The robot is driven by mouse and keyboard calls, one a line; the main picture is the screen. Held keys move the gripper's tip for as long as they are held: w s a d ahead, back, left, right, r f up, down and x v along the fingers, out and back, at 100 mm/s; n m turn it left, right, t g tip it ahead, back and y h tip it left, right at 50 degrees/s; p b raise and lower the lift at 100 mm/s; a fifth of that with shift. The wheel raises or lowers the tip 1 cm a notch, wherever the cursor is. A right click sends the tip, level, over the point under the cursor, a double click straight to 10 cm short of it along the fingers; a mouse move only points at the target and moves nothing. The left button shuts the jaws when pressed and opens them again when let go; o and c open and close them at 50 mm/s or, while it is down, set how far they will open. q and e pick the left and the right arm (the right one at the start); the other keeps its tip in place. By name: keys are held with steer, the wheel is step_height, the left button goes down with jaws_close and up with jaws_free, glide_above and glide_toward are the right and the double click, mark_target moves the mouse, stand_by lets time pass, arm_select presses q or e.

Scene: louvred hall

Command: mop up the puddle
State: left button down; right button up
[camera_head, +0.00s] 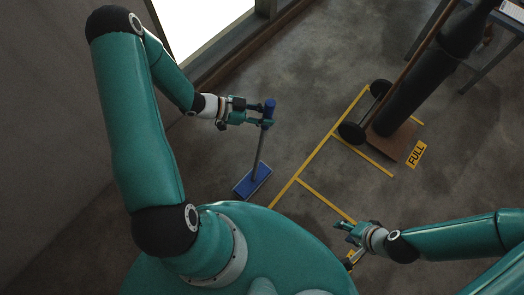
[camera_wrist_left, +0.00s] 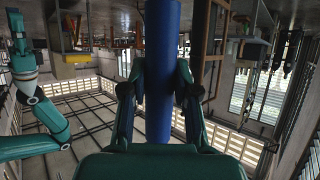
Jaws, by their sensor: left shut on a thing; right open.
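A mop with a blue grip, a grey pole and a flat blue head (camera_head: 252,181) stands nearly upright, its head at the floor. My left gripper (camera_head: 262,114) is shut on the mop near the top of its pole. In the left wrist view the blue grip (camera_wrist_left: 162,70) runs between the fingers of my left gripper (camera_wrist_left: 158,92). My right gripper (camera_head: 350,233) is open and empty, low at the right, over the floor near the yellow lines. I cannot make out a puddle in either view.
Yellow lines (camera_head: 325,200) mark bays on the floor. A table (camera_head: 490,50) is at the upper right. Grey floor (camera_head: 290,130) is clear behind the mop.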

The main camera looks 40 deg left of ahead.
arm_select(q)
steer(key=s+a+p, duration=0.1)
steer(key=s+a, duration=0.4)
steer(key=a, duration=0.4)
steer(key=shift+s+a, duration=0.35)
steer(key=shift+s, duration=0.05)
steer(key=w+d, duration=0.1)
steer(key=d, duration=0.2)
steer(key=w+d, duration=0.2)
steer(key=d, duration=0.1)
steer(key=w+d+f+b, duration=0.1)
steer(key=w+d, duration=0.1)
steer(key=d, duration=0.1)
steer(key=shift+w+d, duration=0.25)
steer(key=shift+a+r, duration=0.1)
